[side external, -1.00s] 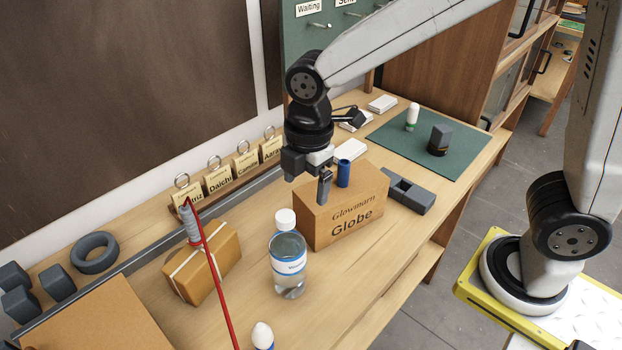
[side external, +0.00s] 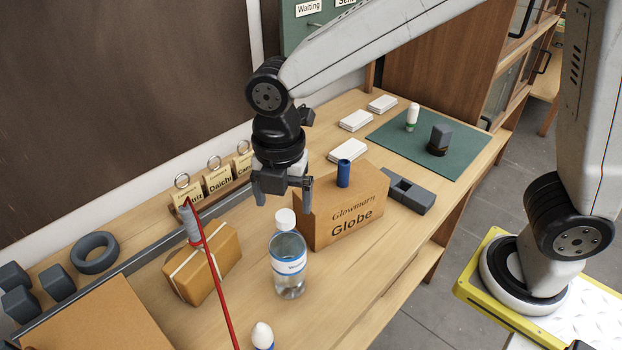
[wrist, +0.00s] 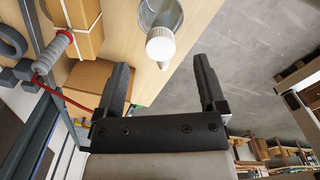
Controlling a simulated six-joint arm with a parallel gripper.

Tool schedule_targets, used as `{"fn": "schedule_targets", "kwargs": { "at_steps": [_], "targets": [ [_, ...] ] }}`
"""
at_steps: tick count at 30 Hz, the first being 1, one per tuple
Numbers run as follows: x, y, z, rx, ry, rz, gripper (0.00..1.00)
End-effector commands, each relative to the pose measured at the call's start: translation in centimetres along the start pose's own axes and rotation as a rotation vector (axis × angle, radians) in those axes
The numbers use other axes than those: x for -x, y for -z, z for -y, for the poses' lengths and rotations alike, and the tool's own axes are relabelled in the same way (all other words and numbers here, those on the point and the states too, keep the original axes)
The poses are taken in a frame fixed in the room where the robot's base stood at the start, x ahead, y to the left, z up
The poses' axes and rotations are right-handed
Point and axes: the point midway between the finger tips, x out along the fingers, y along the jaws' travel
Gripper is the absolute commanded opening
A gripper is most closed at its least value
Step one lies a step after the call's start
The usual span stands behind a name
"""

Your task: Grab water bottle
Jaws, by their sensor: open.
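A clear water bottle (side external: 288,268) with a white cap and a blue-and-white label stands upright on the wooden bench. Its white cap and part of its body show in the wrist view (wrist: 161,44), at the top centre. My gripper (side external: 283,197) is open and empty, with its fingers apart, above and behind the bottle in the side view. The two black fingers of my gripper also show in the wrist view (wrist: 164,75), with the cap just beyond their tips. No finger visibly touches the bottle.
The Glowmarn Globe box (side external: 345,212) stands right of the bottle, with a blue cylinder (side external: 343,173) on top. A white-tipped object (side external: 262,335) is in front. Name tags (side external: 218,180) stand behind.

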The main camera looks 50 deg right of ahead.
Motion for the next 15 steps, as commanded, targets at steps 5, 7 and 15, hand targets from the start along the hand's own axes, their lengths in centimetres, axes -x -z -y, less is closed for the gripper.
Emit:
{"fn": "schedule_targets", "kwargs": {
  "at_steps": [5, 7, 15],
  "targets": [
    [-0.2, 0.0, 0.0, -0.001, -0.001, 0.000, 0.90],
    [-0.4, 0.0, 0.0, -0.001, 0.000, 0.000, 0.90],
    [-2.8, -0.1, 0.1, -0.001, 0.002, 0.000, 0.90]
  ]
}}
